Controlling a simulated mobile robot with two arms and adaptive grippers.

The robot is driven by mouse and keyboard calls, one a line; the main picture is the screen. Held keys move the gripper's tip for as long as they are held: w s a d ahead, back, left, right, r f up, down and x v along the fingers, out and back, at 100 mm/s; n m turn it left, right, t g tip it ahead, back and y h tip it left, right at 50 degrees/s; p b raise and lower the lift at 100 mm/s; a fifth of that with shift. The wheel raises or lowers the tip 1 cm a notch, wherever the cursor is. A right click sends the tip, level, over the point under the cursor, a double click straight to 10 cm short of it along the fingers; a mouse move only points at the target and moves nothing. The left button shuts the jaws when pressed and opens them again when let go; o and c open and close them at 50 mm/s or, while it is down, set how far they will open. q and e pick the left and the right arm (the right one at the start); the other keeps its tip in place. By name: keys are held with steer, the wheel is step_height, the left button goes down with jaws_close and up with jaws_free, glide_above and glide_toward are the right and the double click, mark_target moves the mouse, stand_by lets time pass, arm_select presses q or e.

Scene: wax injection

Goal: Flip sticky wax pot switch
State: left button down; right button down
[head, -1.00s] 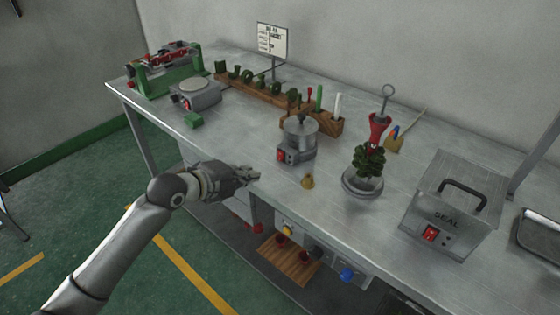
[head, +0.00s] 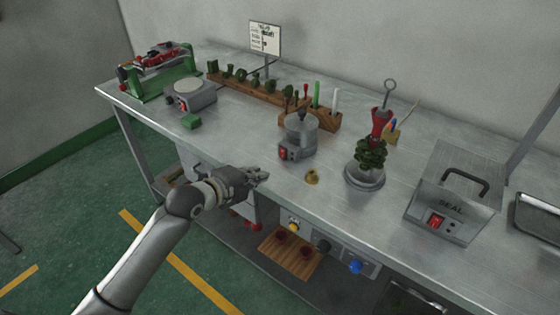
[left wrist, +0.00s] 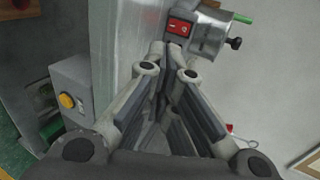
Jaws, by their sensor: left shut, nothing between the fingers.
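The wax pot (head: 301,134) is a small grey metal pot with a lid and dark knob, standing on the bench near its front edge. Its red switch (head: 283,153) is on the front face. In the left wrist view the red switch (left wrist: 179,27) sits just beyond the fingertips, with the pot's metal body (left wrist: 209,32) to its right. My left gripper (head: 262,174) is shut and empty, at the bench's front edge, left of and below the pot in the head view. It is apart from the switch there. My right gripper is not in view.
A flask base with a green wax tree (head: 366,172) and the SEAL box (head: 452,204) stand to the right. A wooden tool rack (head: 327,121) is behind. A grey unit with knobs (head: 323,246) hangs under the bench edge.

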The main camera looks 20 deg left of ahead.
arm_select(q)
steer(key=p, duration=0.1)
glide_toward(288, 154)
steer(key=w+f, duration=0.2)
steer(key=w+d+f, duration=0.1)
steer(key=w+f, duration=0.1)
steer(key=shift+d, duration=0.2)
steer(key=shift+w+d+f, duration=0.1)
steer(key=shift+w+d, duration=0.1)
steer(key=shift+w, duration=0.4)
steer(key=shift+w+f+t+b, duration=0.15)
steer(key=shift+f+t+b, duration=0.2)
steer(key=shift+b, duration=0.65)
steer(key=shift+r, duration=0.3)
steer(key=shift+r+p, duration=0.7)
steer(key=shift+r, duration=0.15)
steer(key=shift+d, duration=0.1)
steer(key=shift+f, duration=0.1)
